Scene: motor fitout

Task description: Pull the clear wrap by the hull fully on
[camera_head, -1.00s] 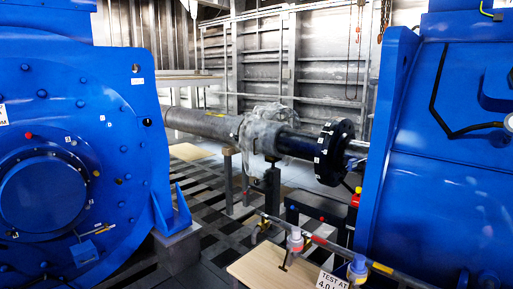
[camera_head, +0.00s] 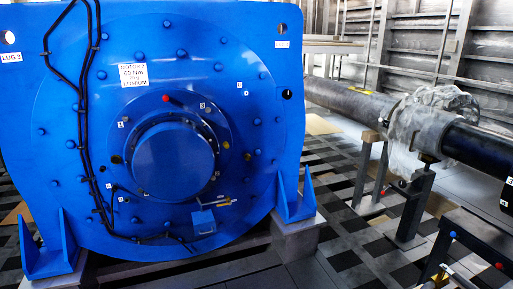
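The clear wrap (camera_head: 418,122) is bunched and crumpled around the dark shaft (camera_head: 348,101) at the right of the head view. Some of the wrap hangs down beside a support stand. Bare shaft shows on both sides of the wrap. The hull cannot be told for certain; a ribbed grey metal wall (camera_head: 420,40) stands behind the shaft. Neither of my grippers is in view.
A large blue motor (camera_head: 245,60) labelled MOTOR 2 fills the left and middle. Metal stands (camera_head: 414,205) hold up the shaft. A dark bench (camera_head: 480,235) stands at the lower right. Checkered floor (camera_head: 345,260) shows between motor and stands.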

